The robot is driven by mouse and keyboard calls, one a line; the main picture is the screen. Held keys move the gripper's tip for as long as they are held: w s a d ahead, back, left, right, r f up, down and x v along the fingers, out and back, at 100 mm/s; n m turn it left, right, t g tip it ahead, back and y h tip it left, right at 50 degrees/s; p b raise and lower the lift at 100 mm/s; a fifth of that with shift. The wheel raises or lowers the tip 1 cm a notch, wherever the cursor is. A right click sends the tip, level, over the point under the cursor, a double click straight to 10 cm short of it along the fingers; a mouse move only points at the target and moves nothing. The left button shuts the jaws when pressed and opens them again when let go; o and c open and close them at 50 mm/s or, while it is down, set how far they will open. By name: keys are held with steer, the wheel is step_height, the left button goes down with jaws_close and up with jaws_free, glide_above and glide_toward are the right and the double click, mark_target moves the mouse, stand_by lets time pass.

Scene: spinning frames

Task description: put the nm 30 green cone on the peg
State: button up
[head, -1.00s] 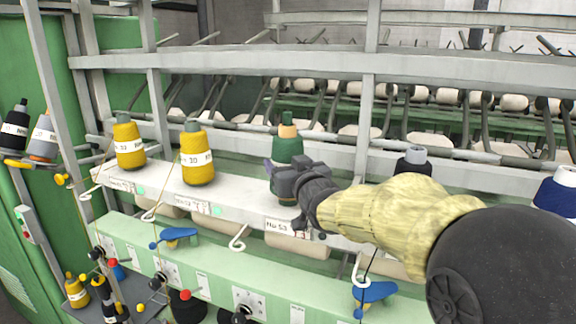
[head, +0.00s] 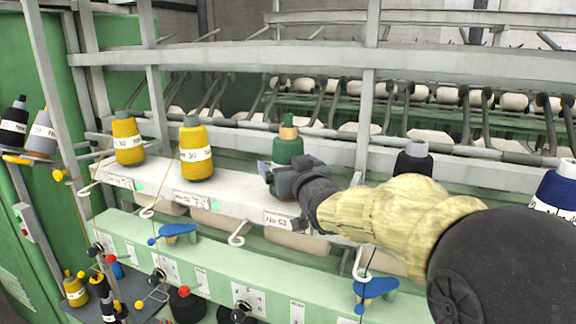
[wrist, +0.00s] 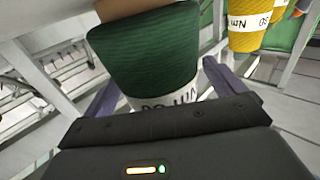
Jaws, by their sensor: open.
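The green cone (head: 287,149) stands upright on the white shelf (head: 235,203), with a tan tip on top. It fills the upper middle of the wrist view (wrist: 145,55), where its white label is partly cut off by my gripper body. My gripper (wrist: 160,88) is open, with one purple finger on each side of the cone's lower part. In the head view my gripper (head: 277,172) covers the cone's lower front. I cannot tell whether the fingers touch the cone. I cannot make out which part is the task's peg.
Two yellow cones (head: 196,152) stand left of the green cone. A black cone (head: 412,168) and a dark blue cone (head: 556,195) stand to the right. Grey rails (head: 300,55) and posts rise behind. Tilted black and grey cones (head: 42,135) sit at far left.

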steer(key=shift+s+f, duration=0.1)
steer(key=shift+s+d+b, duration=0.15)
steer(key=shift+s+b, duration=0.1)
steer(key=shift+b, duration=0.05)
steer(key=b+v, duration=0.1)
steer(key=v, duration=1.5)
steer(key=shift+s+d, duration=0.15)
steer(key=shift+s, duration=0.15)
steer(key=shift+w, duration=0.1)
